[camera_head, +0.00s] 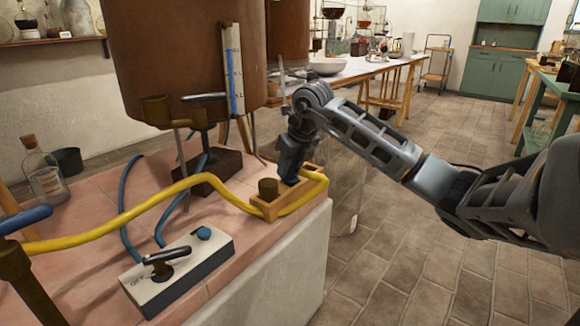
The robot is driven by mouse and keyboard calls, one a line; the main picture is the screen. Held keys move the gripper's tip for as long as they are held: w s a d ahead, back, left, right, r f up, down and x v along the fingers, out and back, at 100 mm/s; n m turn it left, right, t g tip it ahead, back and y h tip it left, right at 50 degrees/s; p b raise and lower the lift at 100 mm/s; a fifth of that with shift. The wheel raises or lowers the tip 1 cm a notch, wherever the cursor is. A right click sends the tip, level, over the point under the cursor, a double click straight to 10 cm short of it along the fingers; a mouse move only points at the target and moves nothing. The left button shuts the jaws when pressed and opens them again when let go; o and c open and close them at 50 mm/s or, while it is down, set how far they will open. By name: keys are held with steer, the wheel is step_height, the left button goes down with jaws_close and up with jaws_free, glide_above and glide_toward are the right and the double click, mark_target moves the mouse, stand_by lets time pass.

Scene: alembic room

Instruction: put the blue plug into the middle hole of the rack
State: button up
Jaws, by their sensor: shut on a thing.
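The small wooden rack (270,212) sits near the front right edge of the pink tiled bench. A brown cylindrical plug (268,187) stands upright in its near end. My gripper (291,166) points down over the rack's middle to far part and is shut on a dark blue thing, which looks like the blue plug (290,180). The plug's lower end is at or just above the rack; I cannot tell whether it is in a hole. The rack's middle hole is hidden from this view.
A yellow hose (130,216) runs across the bench and around the rack. A switch box (178,272) with a black lever stands in front. A large brown vessel (180,60) on a stand rises behind, left of my gripper. A glass bottle (44,175) stands far left.

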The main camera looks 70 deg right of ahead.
steer(key=shift+f, duration=0.15)
stand_by(0.7)
steer(key=o, duration=1.3)
steer(key=shift+c, duration=0.2)
steer(key=shift+r+p, duration=2)
steer(key=shift+r, duration=1.5)
